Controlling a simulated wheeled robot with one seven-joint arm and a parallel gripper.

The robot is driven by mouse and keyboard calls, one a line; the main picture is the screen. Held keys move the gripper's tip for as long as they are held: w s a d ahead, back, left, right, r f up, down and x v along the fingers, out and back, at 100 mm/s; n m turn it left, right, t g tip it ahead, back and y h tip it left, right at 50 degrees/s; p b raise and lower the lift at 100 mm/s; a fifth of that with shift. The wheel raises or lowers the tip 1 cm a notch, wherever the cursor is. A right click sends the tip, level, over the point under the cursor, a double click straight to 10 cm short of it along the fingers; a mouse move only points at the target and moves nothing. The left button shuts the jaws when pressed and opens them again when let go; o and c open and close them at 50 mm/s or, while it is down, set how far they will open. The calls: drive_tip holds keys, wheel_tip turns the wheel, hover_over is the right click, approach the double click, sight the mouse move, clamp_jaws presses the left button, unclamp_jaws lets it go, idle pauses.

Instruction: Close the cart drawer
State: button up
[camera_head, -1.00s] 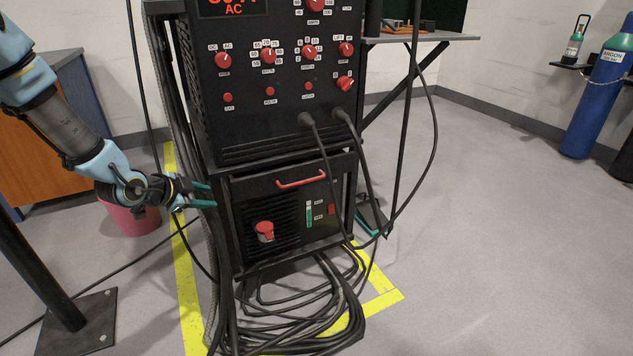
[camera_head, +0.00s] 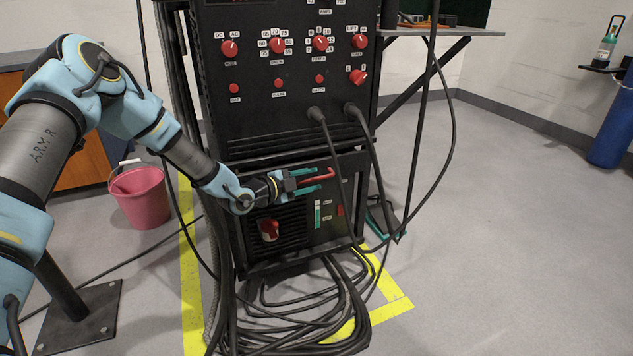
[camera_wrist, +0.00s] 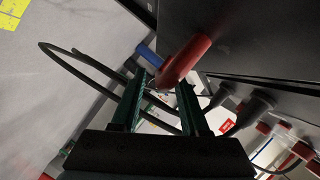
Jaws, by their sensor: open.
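The cart drawer (camera_head: 328,190) is the black front panel low on the black cart, under the control box. Its red bar handle (camera_head: 318,176) shows in the head view, partly hidden by my gripper. How far the drawer stands out is hard to tell. My gripper (camera_head: 312,181) is open in front of the drawer, its teal fingers at the left part of the handle. In the wrist view the handle (camera_wrist: 187,60) appears large at the fingertips (camera_wrist: 162,80), across the gap between them. I cannot tell whether they touch it.
Black cables (camera_head: 355,215) hang in front of the cart's right side, and more lie coiled on the floor (camera_head: 300,310). A red knob (camera_head: 269,230) sits below my gripper. A pink bucket (camera_head: 140,198) stands at left.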

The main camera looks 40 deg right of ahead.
drive_tip(key=shift+x, duration=1.15)
clamp_jaws()
idle(0.6)
